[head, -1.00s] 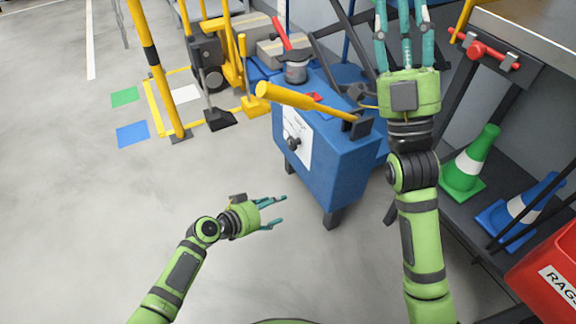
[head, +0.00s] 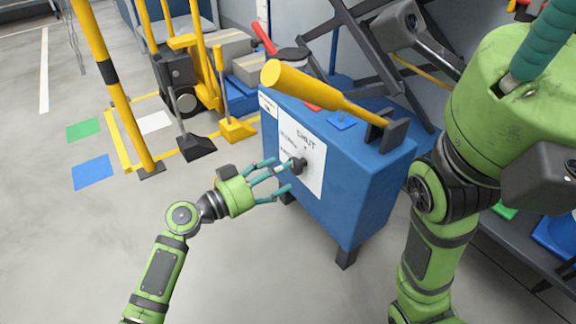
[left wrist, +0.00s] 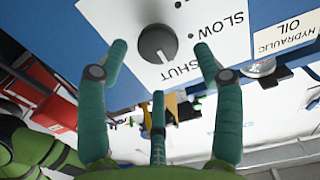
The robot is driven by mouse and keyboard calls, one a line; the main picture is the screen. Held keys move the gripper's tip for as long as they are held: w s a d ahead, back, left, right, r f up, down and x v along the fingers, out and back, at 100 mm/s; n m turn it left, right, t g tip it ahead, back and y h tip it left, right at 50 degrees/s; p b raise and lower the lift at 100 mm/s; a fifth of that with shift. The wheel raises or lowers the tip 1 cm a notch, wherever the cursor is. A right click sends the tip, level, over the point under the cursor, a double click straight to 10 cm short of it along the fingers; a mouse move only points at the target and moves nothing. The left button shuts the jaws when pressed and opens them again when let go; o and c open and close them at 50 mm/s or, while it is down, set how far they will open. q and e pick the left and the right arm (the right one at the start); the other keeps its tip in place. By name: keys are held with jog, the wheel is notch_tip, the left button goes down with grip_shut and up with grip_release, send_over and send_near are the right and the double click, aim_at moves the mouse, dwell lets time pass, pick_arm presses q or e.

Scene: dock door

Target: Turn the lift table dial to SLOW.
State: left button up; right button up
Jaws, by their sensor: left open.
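The dial (head: 298,165) is a dark round knob on a white label plate (head: 312,180), on the side of the blue lift table unit (head: 370,190). In the left wrist view the dial (left wrist: 157,43) has SLOW and SHUT printed beside it; a light mark on its rim seems to face SHUT. My left gripper (head: 282,178) is open just in front of the dial. In the left wrist view the left gripper (left wrist: 160,65) has a finger on either side of the dial and a third below, apparently not touching. My right gripper (head: 540,55) is large at upper right, its fingers mostly cut off.
A yellow-handled lever (head: 325,95) sits on top of the blue unit. A HYDRAULIC OIL label (left wrist: 288,35) is beside the plate. A yellow post (head: 110,85) and a pallet truck (head: 190,75) stand at left.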

aim_at(296, 169)
pick_arm(q)
jog(key=shift+b+x, duration=0.45)
jog(key=shift+x, duration=1.6)
